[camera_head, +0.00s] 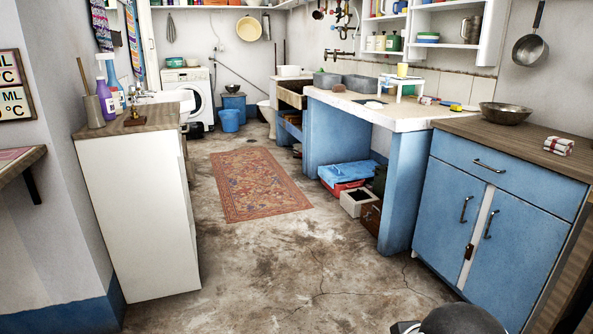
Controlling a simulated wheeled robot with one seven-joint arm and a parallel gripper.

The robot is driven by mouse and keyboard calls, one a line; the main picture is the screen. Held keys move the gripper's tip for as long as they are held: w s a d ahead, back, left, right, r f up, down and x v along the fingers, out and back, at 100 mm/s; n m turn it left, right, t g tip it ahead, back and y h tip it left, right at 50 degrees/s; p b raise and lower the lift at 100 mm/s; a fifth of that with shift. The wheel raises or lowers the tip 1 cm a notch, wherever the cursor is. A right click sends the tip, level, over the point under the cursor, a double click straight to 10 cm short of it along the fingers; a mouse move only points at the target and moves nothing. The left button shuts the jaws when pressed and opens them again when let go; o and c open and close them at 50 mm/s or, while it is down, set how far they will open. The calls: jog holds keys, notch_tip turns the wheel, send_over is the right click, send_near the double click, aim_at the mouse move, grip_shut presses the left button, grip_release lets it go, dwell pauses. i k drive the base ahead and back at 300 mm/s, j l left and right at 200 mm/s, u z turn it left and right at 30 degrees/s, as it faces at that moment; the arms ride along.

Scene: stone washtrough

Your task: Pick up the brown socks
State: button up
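I cannot make out any brown socks for certain. A small brown lump (338,88) lies on the stone washtrough top (415,117), too small to identify. A rolled white and red bundle (559,146) lies on the wooden counter at the right. A similar small bundle (425,100) lies on the washtrough. My gripper's fingers do not show. A dark rounded part at the bottom edge, right of centre, seems to be mine.
A blue cupboard (445,215) with a metal bowl (506,113) stands right; a white cabinet (140,220) with bottles stands left. Boxes (345,170) sit under the washtrough. A patterned rug (258,184) lies on the open floor between. A washing machine (187,90) stands behind.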

aim_at(339, 87)
jog(key=i, duration=2.45)
